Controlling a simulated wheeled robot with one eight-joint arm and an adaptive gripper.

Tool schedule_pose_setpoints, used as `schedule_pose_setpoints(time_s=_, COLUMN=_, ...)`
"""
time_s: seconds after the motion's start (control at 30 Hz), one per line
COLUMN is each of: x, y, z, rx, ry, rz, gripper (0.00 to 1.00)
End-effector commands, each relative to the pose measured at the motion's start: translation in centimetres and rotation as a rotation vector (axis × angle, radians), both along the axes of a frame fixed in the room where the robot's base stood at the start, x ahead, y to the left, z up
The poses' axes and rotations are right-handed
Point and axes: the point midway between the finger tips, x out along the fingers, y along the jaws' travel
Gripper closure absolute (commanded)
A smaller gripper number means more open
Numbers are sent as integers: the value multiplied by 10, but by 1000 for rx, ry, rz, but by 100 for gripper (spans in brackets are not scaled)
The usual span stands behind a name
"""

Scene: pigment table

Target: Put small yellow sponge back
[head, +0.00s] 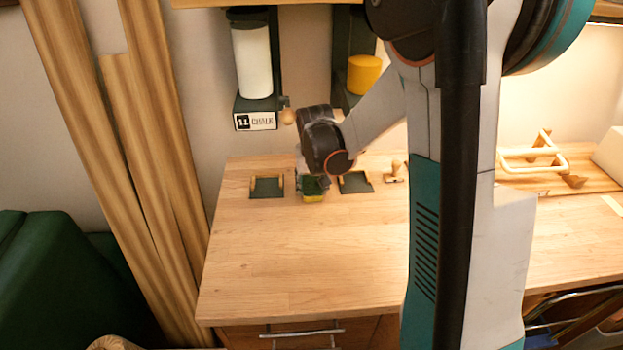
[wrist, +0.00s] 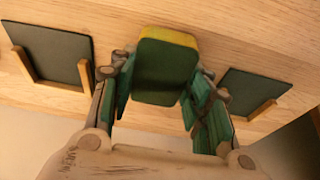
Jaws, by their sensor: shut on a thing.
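The small yellow sponge (wrist: 165,68) has a dark green face and a yellow edge. In the wrist view it sits between the two fingers of my gripper (wrist: 160,85), which is shut on it. In the head view the sponge (head: 313,190) shows below my gripper (head: 313,180), at the back of the wooden table between two dark pads. I cannot tell whether the sponge touches the table.
Dark pads with wooden edge strips lie left (head: 267,187) and right (head: 355,182) of the sponge. A wooden stamp-like piece (head: 393,173) stands further right. A chalk dispenser (head: 254,70) and a yellow cylinder (head: 363,74) are on the wall above. The table's front left (head: 290,270) is clear.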

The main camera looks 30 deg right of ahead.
Motion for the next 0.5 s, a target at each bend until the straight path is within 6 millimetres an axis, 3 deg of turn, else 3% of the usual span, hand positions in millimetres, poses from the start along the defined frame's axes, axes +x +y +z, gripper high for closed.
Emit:
schedule_pose_setpoints(time_s=0.33, x=-1, y=1, z=-5, rx=0, ry=0, rz=0, gripper=82)
schedule_pose_setpoints(time_s=0.37, x=-1, y=1, z=-4, rx=0, ry=0, rz=0, gripper=49)
schedule_pose_setpoints(time_s=0.43, x=-1, y=1, z=-4, rx=0, ry=0, rz=0, gripper=36)
schedule_pose_setpoints(time_s=0.5, x=-1, y=1, z=-4, rx=0, ry=0, rz=0, gripper=36)
